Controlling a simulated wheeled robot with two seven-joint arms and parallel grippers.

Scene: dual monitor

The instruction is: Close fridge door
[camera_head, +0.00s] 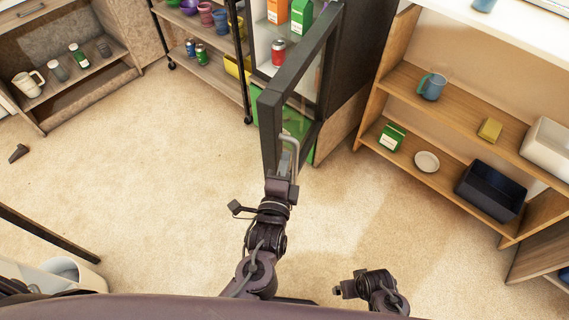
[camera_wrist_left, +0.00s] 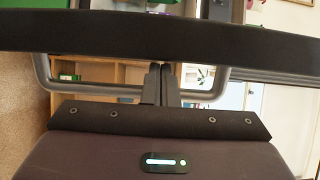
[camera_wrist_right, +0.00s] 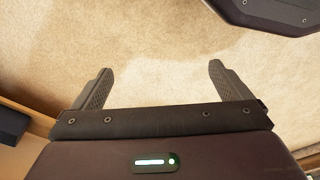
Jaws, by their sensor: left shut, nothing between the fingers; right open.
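The fridge (camera_head: 349,70) stands at the top middle of the head view. Its dark-framed glass door (camera_head: 271,138) is swung open toward me, with a grey bar handle (camera_head: 291,153) on its near edge. My left gripper (camera_head: 283,180) is at the door's near end beside the handle. In the left wrist view its fingers (camera_wrist_left: 160,82) are together, with nothing between them, close to the dark door frame (camera_wrist_left: 160,36). I cannot tell whether they touch the door. My right gripper (camera_head: 342,290) is low in the head view; its fingers (camera_wrist_right: 160,85) are apart and empty over the floor.
Inside the fridge are an orange carton (camera_head: 278,11), a green carton (camera_head: 301,17) and a red can (camera_head: 279,53). A wheeled rack (camera_head: 214,80) stands left of the door. Wooden shelves (camera_head: 440,180) stand at right. The carpet (camera_head: 150,160) to the left is mostly clear.

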